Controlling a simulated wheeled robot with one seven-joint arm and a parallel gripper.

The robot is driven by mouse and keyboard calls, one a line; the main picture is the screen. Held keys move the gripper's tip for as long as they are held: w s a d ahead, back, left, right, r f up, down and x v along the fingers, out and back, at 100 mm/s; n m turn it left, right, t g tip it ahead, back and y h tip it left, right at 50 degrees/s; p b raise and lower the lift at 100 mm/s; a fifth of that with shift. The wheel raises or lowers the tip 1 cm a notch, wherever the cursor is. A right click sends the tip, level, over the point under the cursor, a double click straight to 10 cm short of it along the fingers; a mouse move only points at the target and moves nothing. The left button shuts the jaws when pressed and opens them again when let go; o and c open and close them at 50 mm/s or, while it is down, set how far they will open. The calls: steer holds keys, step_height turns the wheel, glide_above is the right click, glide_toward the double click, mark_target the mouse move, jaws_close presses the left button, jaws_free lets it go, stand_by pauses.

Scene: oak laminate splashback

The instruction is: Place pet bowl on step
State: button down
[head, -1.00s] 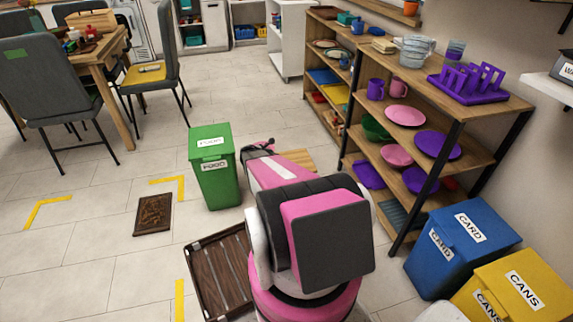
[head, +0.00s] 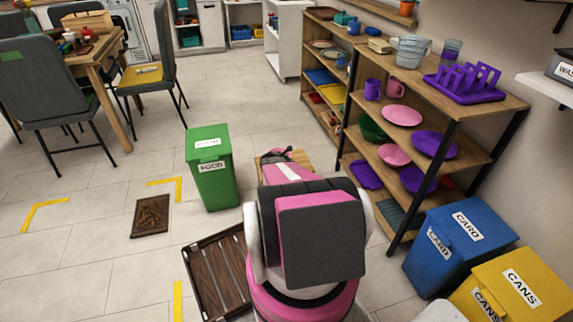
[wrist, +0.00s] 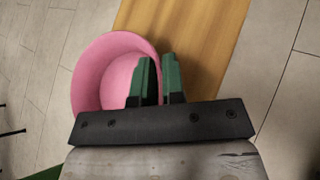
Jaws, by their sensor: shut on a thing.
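The pink pet bowl (wrist: 98,62) shows in the wrist view, left of the fingers. My gripper (wrist: 160,60) has its green-tipped fingers shut on the bowl's right rim. Behind them is the light wooden step (wrist: 205,35), with part of the bowl in front of its left edge and the rest over floor tiles. I cannot tell whether the bowl touches the step. In the head view, the step (head: 299,157) shows just beyond my arm, left of the shelving.
A green food bin (head: 212,170) stands left of my arm. A dark slatted tray (head: 217,272) lies on the floor beside my base. Wooden shelves (head: 415,147) with pink and purple dishes stand right. Blue (head: 455,245) and yellow (head: 505,285) bins stand front right.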

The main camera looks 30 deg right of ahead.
steer(key=shift+f, duration=1.15)
steer(key=shift+f, duration=0.1)
steer(key=c, duration=1.2)
jaws_free()
